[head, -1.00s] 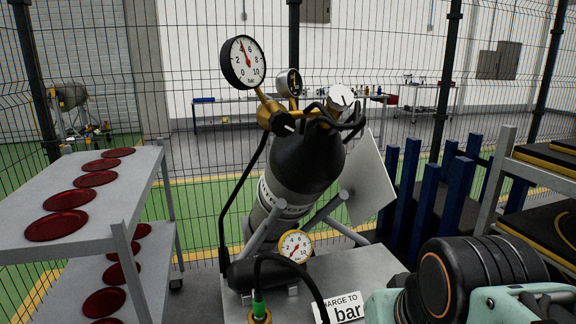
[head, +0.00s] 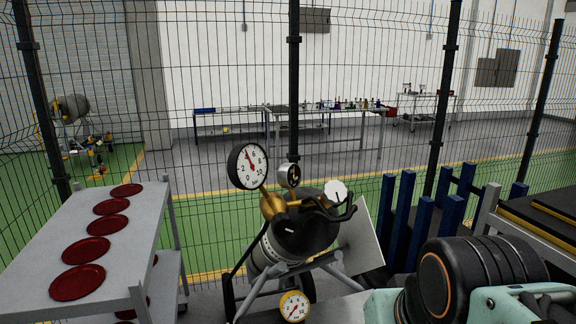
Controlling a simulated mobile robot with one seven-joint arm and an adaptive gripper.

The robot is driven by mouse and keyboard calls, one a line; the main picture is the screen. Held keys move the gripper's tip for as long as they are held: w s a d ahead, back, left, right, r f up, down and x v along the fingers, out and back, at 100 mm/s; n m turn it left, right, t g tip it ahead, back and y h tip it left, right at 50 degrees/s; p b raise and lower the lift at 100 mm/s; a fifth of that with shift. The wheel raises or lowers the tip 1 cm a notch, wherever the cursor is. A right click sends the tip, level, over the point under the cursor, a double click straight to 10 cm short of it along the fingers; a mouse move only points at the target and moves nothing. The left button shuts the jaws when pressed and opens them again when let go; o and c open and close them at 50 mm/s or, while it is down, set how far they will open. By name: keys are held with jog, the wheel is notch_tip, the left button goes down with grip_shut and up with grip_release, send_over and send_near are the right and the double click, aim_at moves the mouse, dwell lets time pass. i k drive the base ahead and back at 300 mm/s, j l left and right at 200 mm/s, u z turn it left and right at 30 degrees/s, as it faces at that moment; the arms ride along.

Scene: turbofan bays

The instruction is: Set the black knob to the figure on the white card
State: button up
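The black knob (head: 284,227) with a white mark sits among brass fittings at the top of a dark gas cylinder (head: 310,243). The cylinder leans in a grey stand, and its lower part is cut off by the picture's bottom edge. A large white dial (head: 248,166), marked 0 to 10, stands above left of the knob; its red needle points up and left, near 4. A smaller dial (head: 290,175) sits beside it. A yellow-rimmed dial (head: 294,306) is at the bottom edge. The white card is out of view. My gripper cannot be made out; parts of my arm show lower right.
A grey shelf trolley (head: 150,225) with several dark red discs stands at left. Blue posts (head: 420,230) and a rack with dark, yellow-edged boards (head: 540,225) stand at right. A wire mesh fence (head: 220,60) closes off the back, with benches behind it.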

aim_at(283, 225)
jog(key=k+l+z, duration=0.3)
jog(key=k, duration=0.25)
jog(key=k+l+z, duration=0.3)
jog(key=k+l, duration=0.25)
jog(key=i+j+u, duration=0.1)
jog(key=i+j, duration=0.35)
